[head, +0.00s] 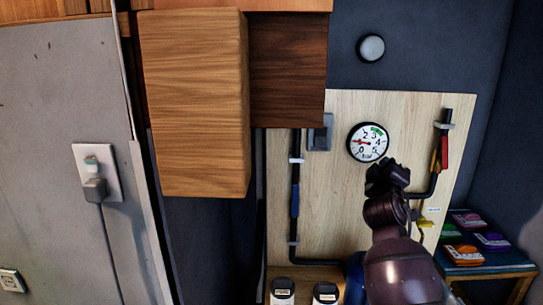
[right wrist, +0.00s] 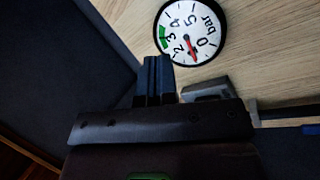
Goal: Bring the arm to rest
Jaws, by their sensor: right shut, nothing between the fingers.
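My right arm reaches up from the bottom right of the head view, and its dark right gripper (head: 384,172) is just below the round pressure gauge (head: 367,142). In the right wrist view the two fingers of the gripper (right wrist: 155,72) are side by side, closed together with nothing between them. The white gauge face (right wrist: 189,32) shows above and right of the fingertips there. Its red needle points to the low end, away from the green band. Whether the gripper touches the wooden board is hard to tell. My left gripper is in neither view.
A pale wooden board (head: 335,215) carries black pipes, a blue-handled valve (head: 295,201), a red-handled valve (head: 441,155) and a grey box (head: 320,133). An open wooden cabinet door (head: 196,105) juts out left of the board. Two white-labelled jars (head: 283,291) stand below. A shelf with coloured packets (head: 492,241) is right.

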